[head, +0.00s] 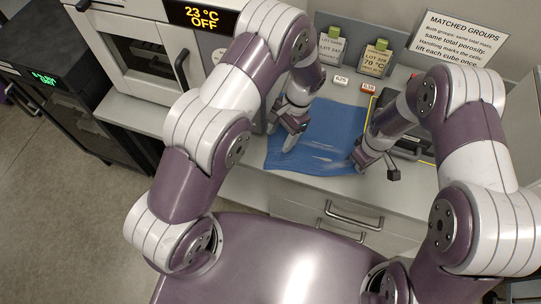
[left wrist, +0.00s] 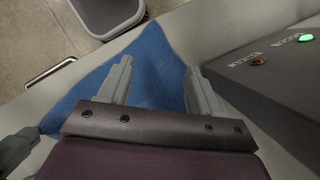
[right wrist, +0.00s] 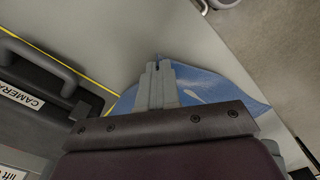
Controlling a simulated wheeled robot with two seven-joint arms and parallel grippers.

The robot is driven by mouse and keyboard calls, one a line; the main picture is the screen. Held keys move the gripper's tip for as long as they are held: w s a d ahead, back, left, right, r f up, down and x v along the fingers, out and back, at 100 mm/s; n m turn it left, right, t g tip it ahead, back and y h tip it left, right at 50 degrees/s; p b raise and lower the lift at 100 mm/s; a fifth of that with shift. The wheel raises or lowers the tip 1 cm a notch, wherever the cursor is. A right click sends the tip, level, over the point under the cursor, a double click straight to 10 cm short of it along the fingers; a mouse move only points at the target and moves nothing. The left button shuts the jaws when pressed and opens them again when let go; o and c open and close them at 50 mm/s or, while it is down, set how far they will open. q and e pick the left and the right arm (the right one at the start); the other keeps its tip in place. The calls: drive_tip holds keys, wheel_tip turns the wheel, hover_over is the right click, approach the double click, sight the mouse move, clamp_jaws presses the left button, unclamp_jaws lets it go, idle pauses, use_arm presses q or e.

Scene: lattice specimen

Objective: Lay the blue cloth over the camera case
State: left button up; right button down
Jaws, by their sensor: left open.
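The blue cloth (head: 331,130) lies rumpled on the grey counter. It shows under the left fingers in the left wrist view (left wrist: 156,68) and behind the right fingers in the right wrist view (right wrist: 205,82). My left gripper (head: 284,138) is open over the cloth's left part, with nothing visible between its fingers. My right gripper (right wrist: 160,82) is shut at the cloth's edge nearest the case, with a bit of blue at its fingertips. The black camera case (right wrist: 40,88), labelled CAMERA, stands right of the cloth. My right arm partly hides it in the head view.
A yellow line (right wrist: 55,58) on the counter borders the case. Two tagged lot holders (head: 376,60) and small labels stand behind the cloth. A grey box with red and green buttons (left wrist: 275,85) is close beside the left gripper. Drawers (head: 340,222) are below the counter's front edge.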

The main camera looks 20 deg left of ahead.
sight(269, 160)
use_arm(q)
drive_tip(key=x, duration=0.7)
drive_tip(key=shift+a+f, duration=0.1)
drive_tip(key=shift+f, duration=0.25)
drive_tip(key=shift+s, duration=0.1)
clamp_jaws()
wheel_tip(269, 160, up, 4)
drive_tip(key=shift+r, duration=0.55)
unclamp_jaws()
